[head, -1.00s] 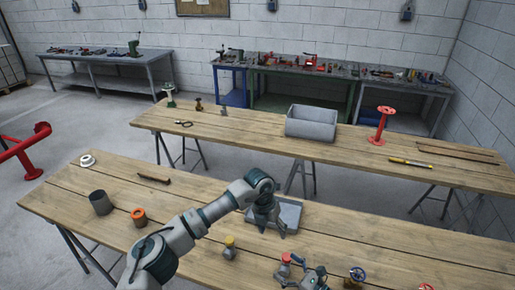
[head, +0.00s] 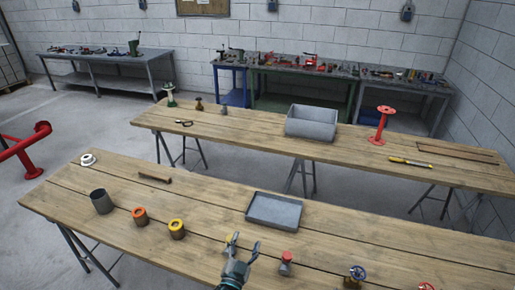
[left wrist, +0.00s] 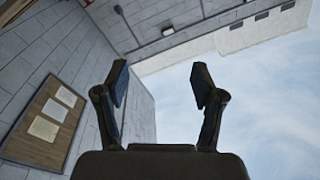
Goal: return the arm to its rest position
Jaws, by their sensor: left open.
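My left gripper (head: 233,240) rises from the bottom edge of the head view, over the front part of the near wooden table (head: 345,235). Its two fingers point up and are spread apart. In the left wrist view the same gripper (left wrist: 159,82) has nothing between its fingers, with a wall and pale sky behind. A small yellow-topped part (head: 229,238) is partly hidden behind the fingers. The rest of my left arm is out of the head view. My right gripper is not in view.
The shallow grey tray (head: 274,210) lies empty beyond the gripper. A red-capped part (head: 286,262) stands to its right, and a yellow-ringed part (head: 177,229) to its left. A blue-wheeled valve (head: 355,274) is farther right. The far table holds a grey bin (head: 311,122).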

